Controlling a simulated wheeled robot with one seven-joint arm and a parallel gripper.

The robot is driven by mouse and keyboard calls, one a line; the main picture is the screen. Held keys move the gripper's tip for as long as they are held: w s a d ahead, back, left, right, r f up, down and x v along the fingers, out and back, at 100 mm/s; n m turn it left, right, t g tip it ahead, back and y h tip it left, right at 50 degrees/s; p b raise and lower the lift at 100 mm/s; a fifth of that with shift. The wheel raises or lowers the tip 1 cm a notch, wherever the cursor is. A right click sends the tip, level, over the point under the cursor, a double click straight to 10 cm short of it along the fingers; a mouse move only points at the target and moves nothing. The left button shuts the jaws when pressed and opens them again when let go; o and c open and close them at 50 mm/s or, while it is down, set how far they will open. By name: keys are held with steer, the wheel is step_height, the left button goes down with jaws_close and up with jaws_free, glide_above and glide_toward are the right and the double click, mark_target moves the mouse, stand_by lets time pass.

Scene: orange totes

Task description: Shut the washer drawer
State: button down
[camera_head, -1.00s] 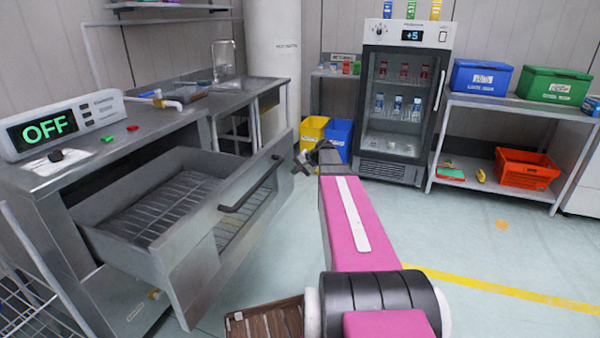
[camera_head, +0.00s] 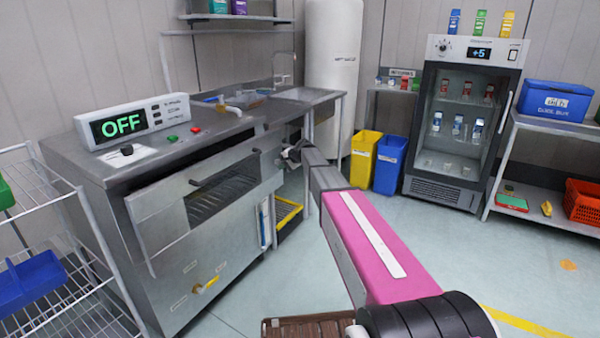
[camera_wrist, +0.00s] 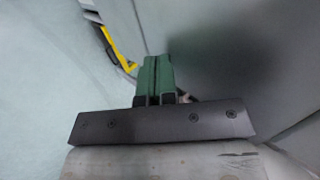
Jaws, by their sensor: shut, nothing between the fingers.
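The washer drawer (camera_head: 160,208) is the metal-fronted drawer in the steel washer unit under the counter. Its front stands close to the cabinet, and its left end still looks a little proud of it. The long handle (camera_head: 225,168) runs across the front. My gripper (camera_head: 290,154) is at the right end of the drawer front; I cannot tell whether it touches. In the wrist view my gripper's green fingers (camera_wrist: 157,75) are together with nothing between them. A grey surface fills the right side there.
The control box (camera_head: 130,122) reading OFF sits on the counter. A wire rack (camera_head: 75,290) stands at left. A yellow bin (camera_head: 364,158) and a blue bin (camera_head: 390,165) stand behind my arm, left of the glass-door fridge (camera_head: 462,125). Open floor lies in front.

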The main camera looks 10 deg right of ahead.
steer(key=w+a, duration=0.5)
steer(key=a, duration=0.2)
steer(key=shift+w, duration=0.4)
steer(key=shift+a, duration=0.2)
steer(key=s+d, duration=0.3)
steer(key=d, duration=0.1)
steer(key=shift+s+r, duration=0.2)
steer(key=shift+r, duration=0.1)
steer(key=v, duration=0.9)
steer(key=s+d+f+n+g+h, duration=0.2)
steer(key=s+d+f, duration=0.2)
steer(key=s, duration=1.1)
steer(key=s+d+f+n+g+h, duration=0.2)
steer(key=s+f, duration=0.7)
steer(key=s, duration=0.6)
steer(key=s+d+f+n+g+h, duration=0.1)
steer(key=s+d+f+n+h, duration=0.2)
steer(key=s, duration=1.2)
steer(key=d+f, duration=0.3)
steer(key=d, duration=0.1)
steer(key=shift+s+f+n+g, duration=0.2)
steer(key=shift+f+n+g, duration=0.1)
steer(key=shift+g, duration=0.1)
